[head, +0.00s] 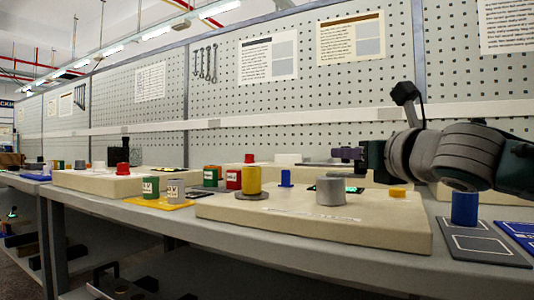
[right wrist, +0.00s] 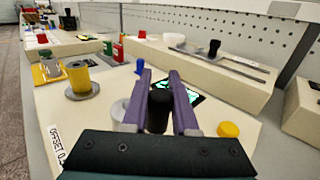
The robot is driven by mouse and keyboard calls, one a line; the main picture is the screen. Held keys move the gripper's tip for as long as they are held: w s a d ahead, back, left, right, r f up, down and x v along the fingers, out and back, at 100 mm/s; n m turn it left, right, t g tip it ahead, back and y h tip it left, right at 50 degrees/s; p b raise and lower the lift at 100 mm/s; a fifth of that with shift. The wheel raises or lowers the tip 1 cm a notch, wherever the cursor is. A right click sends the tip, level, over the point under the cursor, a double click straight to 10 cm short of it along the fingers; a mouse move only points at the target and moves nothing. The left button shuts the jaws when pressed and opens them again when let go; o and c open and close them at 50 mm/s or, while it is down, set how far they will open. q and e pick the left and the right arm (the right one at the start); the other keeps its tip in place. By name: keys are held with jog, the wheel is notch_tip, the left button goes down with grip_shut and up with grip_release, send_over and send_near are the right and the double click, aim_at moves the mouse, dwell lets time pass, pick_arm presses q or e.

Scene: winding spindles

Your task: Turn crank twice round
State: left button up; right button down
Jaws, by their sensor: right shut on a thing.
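My right gripper (head: 347,154) comes in from the right above the near cream board (head: 310,226). In the right wrist view its purple fingers (right wrist: 160,98) are shut on a black knob (right wrist: 158,112), which appears to be the crank's handle. The crank's arm is hidden by the fingers and the gripper body. A grey cylinder (head: 330,191) stands on the board just below and left of the gripper; it is partly hidden in the right wrist view (right wrist: 124,114). A yellow spool (head: 251,182) on a grey disc stands further left on the board. My left gripper is out of view.
A yellow button (head: 397,192) and a lit green display (head: 352,189) are close by on the board. A blue peg (head: 286,178) is behind. A blue cylinder (head: 465,208) stands on a grey mat to the right. A pegboard wall (head: 230,110) rises behind the bench.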

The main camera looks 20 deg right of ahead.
jog(key=shift+h, duration=0.3)
